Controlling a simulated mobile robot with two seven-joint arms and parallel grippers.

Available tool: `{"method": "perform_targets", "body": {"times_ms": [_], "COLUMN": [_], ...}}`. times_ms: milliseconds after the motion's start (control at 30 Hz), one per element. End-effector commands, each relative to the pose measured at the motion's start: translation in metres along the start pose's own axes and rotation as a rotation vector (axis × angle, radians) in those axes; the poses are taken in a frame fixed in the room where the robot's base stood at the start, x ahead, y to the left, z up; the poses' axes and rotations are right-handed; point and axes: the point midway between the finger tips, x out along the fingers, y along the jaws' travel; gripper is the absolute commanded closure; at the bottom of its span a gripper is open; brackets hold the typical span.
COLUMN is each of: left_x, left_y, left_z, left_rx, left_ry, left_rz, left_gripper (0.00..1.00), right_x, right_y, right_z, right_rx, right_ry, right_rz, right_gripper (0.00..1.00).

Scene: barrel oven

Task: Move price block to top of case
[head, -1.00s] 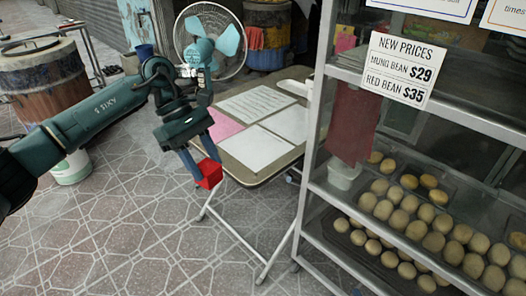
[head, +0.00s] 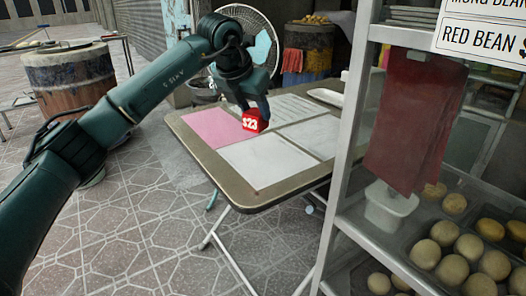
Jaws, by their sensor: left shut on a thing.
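The price block is a small red cube marked $23 (head: 252,121). My left gripper (head: 256,108) is shut on it and holds it over the folding table (head: 262,200), in front of the papers in the picture. The case is the metal-framed display case (head: 345,150) at the right, with trays of round buns inside. Its top is out of view. The block is to the left of the case and apart from it. My right gripper is not in view.
White sheets (head: 262,162) and a pink sheet (head: 216,127) lie on the table. A fan (head: 262,45) and a barrel (head: 306,50) stand behind it. Another barrel (head: 72,85) stands at left. A red cloth (head: 415,120) hangs in the case. Tiled floor at lower left is clear.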

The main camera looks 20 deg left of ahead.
Motion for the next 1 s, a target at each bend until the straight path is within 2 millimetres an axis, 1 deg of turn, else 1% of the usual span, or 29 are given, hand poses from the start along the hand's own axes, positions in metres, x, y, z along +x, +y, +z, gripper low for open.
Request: {"method": "perform_targets", "body": {"times_ms": [33, 133, 367, 500, 567, 767, 900, 933, 1000], "left_x": [0.012, 0.029, 0.05, 0.068, 0.072, 0.071, 0.074, 0.073, 0.073], "left_y": [0.0, 0.0, 0.0, 0.0, 0.0, 0.0, 0.0, 0.0, 0.0], "left_z": [-0.008, -0.018, -0.029, -0.04, -0.042, -0.042, -0.043, -0.043, -0.043], "left_rx": [0.001, 0.001, 0.003, 0.003, 0.003, 0.003, 0.003, 0.003, 0.003], "left_ry": [0.003, 0.004, 0.003, 0.003, 0.003, 0.001, 0.002, 0.002, 0.002], "left_rz": [-0.001, -0.002, -0.002, -0.003, -0.003, -0.003, -0.003, -0.003, -0.003], "left_gripper": [0.82, 0.82, 0.82, 0.82, 0.82, 0.82, 0.82, 0.57, 0.52], "right_x": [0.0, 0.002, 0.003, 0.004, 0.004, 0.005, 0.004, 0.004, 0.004], "right_y": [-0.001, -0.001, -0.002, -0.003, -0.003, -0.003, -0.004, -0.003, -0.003], "right_z": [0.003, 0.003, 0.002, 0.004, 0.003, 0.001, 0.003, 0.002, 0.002], "right_rx": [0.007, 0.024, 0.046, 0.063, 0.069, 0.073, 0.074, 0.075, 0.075], "right_ry": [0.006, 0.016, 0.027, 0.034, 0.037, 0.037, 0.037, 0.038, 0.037], "right_rz": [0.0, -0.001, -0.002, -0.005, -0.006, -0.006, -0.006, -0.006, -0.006], "right_gripper": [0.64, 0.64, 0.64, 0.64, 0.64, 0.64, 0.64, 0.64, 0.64]}}
